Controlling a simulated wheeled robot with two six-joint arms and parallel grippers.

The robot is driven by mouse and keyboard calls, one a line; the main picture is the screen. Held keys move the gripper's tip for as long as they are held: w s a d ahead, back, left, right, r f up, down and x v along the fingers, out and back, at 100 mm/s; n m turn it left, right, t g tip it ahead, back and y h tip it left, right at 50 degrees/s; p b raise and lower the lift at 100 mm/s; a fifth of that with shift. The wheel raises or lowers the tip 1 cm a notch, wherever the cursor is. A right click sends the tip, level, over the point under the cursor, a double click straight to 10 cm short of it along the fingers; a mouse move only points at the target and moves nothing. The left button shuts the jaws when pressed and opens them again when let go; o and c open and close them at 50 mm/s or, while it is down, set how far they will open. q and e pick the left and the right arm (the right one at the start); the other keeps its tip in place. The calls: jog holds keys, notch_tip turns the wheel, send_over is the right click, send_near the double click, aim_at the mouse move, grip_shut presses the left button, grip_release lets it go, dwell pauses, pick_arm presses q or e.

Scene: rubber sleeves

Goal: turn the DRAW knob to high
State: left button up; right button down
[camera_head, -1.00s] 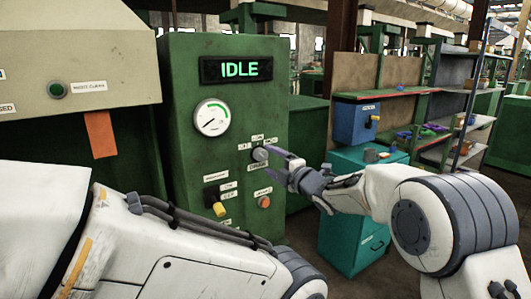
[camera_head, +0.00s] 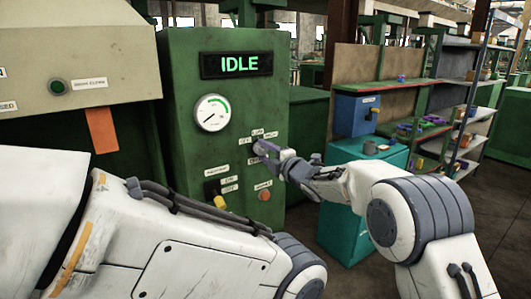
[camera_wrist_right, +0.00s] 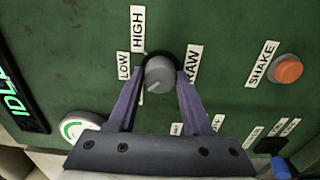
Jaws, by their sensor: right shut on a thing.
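The grey round DRAW knob (camera_wrist_right: 159,75) is on the green panel (camera_head: 185,120), with LOW, HIGH and partly covered DRAW labels around it. My right gripper (camera_head: 262,149) reaches it from the right. In the right wrist view, the purple fingers (camera_wrist_right: 160,84) stand on either side of the knob and are shut on it. A faint pale mark shows on the knob's face; I cannot tell surely which label it points to. The display (camera_head: 238,64) reads IDLE. My left arm crosses the lower left; its gripper is out of view.
An orange SHAKE button (camera_wrist_right: 289,69) sits near the knob; it also shows in the head view (camera_head: 264,196). A gauge (camera_head: 211,113) is above. A teal cabinet (camera_head: 347,230) and shelves (camera_head: 470,110) stand to the right.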

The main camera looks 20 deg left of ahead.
jog(key=m, duration=0.3)
jog(key=shift+m, duration=0.3)
jog(key=m+p, duration=0.1)
jog(key=m, duration=0.3)
jog(key=shift+m, duration=0.3)
jog(key=m+p, duration=0.2)
jog(key=m, duration=0.3)
jog(key=shift+f, duration=0.1)
jog(key=shift+f+m+p, duration=0.15)
jog(key=shift+m+p, duration=0.85)
jog(key=shift+m, duration=1.4)
jog(key=c, duration=0.6)
grip_release()
jog(key=shift+s, duration=0.1)
jog(key=shift+o, duration=1.4)
